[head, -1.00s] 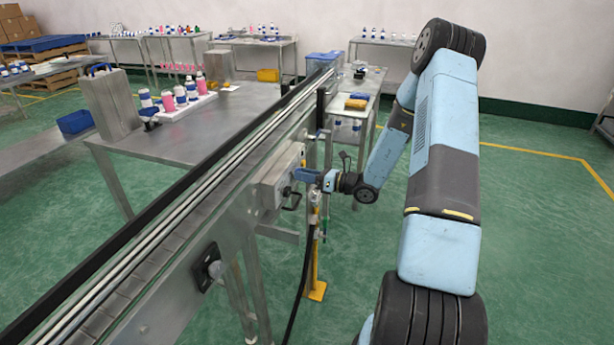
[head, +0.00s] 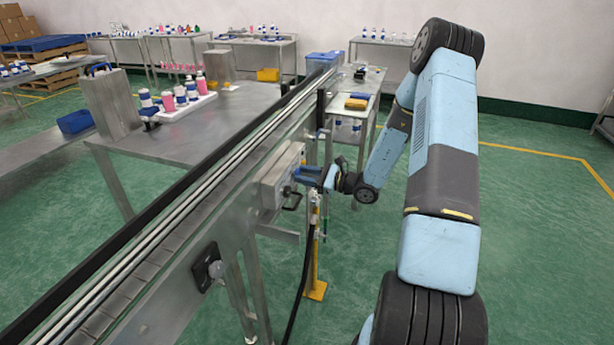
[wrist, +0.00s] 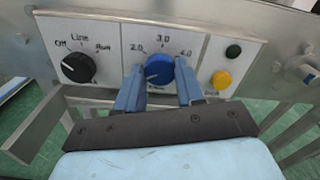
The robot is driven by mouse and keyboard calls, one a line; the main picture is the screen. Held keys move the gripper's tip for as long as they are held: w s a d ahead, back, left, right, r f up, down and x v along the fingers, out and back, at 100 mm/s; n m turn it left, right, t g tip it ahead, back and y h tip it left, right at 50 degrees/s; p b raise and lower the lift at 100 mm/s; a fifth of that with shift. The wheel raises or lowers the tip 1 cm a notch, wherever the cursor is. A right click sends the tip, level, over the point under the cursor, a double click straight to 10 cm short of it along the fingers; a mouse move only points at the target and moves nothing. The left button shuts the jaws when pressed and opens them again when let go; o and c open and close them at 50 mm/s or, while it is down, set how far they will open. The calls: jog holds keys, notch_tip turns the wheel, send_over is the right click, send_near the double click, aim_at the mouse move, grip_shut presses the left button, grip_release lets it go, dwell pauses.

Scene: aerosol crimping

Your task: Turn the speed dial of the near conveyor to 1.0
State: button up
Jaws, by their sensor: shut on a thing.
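The blue speed dial (wrist: 157,74) sits on a pale control panel (wrist: 212,52) in the wrist view, with 2.0, 3.0 and 4.0 printed around it. A pale pointer line on the dial seems to aim to the lower left; the print there is too blurred to read. My gripper (wrist: 158,69) is shut on the dial, one blue finger on each side. In the head view my gripper (head: 308,177) is at the control box (head: 278,182) on the side of the near conveyor (head: 175,248), and hides the dial.
A black selector knob (wrist: 76,67) marked Off, Line and Run is left of the dial. A dark handle (head: 293,201) and a yellow post (head: 316,265) stand close below my gripper.

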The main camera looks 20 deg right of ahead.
jog(key=shift+a, duration=0.25)
jog(key=o, duration=1)
jog(key=shift+d, duration=0.1)
jog(key=shift+o, duration=0.2)
jog(key=shift+s+d, duration=0.25)
jog(key=shift+d, duration=0.2)
jog(key=v, duration=1.2)
jog(key=shift+s+d, duration=0.25)
jog(key=shift+d, duration=0.05)
jog(key=shift+f, duration=0.1)
